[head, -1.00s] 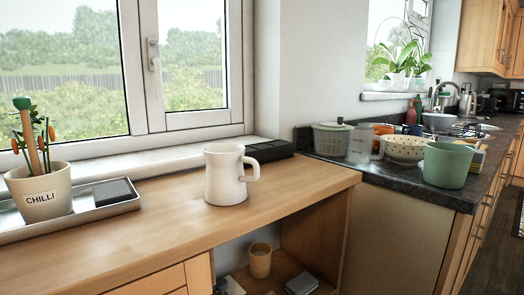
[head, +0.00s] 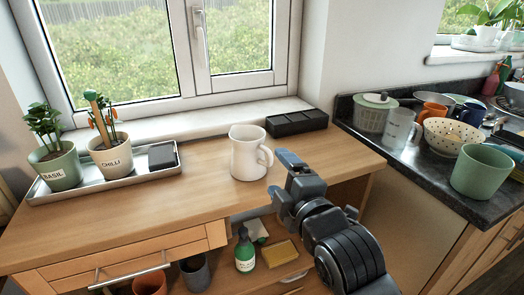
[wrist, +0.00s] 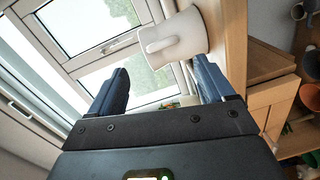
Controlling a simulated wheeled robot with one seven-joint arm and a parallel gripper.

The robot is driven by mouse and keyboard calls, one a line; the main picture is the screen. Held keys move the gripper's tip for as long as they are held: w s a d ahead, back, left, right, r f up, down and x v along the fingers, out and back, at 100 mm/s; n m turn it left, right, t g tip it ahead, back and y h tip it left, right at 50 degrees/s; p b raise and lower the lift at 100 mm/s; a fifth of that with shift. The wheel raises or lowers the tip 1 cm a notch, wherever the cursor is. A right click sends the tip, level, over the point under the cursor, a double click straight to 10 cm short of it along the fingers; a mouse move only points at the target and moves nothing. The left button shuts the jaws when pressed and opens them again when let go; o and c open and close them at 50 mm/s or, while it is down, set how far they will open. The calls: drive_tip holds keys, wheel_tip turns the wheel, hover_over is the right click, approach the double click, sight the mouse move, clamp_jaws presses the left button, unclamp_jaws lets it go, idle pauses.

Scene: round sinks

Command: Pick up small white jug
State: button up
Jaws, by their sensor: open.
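The small white jug (head: 246,155) stands upright on the wooden worktop (head: 200,192) below the window, with its handle on the right. My gripper (head: 287,162) is just right of the jug, near the front edge of the worktop, apart from it in the head view. In the wrist view, my gripper (wrist: 160,84) has its two blue fingers spread wide with nothing between them. The jug (wrist: 182,36) shows there beyond the fingertips, nearer the right finger, its handle facing the camera.
A tray (head: 107,188) with potted basil (head: 58,168) and chilli (head: 112,154) stands on the left. A black box (head: 297,123) is behind the jug. The dark counter (head: 440,172) at right holds a green pot (head: 480,172) and colander. Worktop around the jug is clear.

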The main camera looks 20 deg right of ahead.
sight(268, 151)
drive_tip(key=w, duration=0.4)
drive_tip(key=w+f+p, duration=0.1)
drive_tip(key=w, duration=0.2)
drive_tip(key=shift+w+d, duration=0.1)
drive_tip(key=shift+c, duration=0.4)
drive_tip(key=shift+r, duration=0.15)
drive_tip(key=c, duration=1.3)
drive_tip(key=shift+r, duration=0.15)
drive_tip(key=shift+r, duration=1)
drive_tip(key=shift+s+d+r+b, duration=0.15)
drive_tip(key=shift+s+d+r, duration=0.95)
drive_tip(key=shift+d+r, duration=0.45)
drive_tip(key=shift+s+d+r+b, duration=0.2)
drive_tip(key=shift+s+d+r, duration=1)
drive_tip(key=shift+d, duration=0.45)
drive_tip(key=shift+s+d+r+b, duration=0.15)
drive_tip(key=shift+s+d+r, duration=0.85)
drive_tip(key=shift+d+r, duration=0.6)
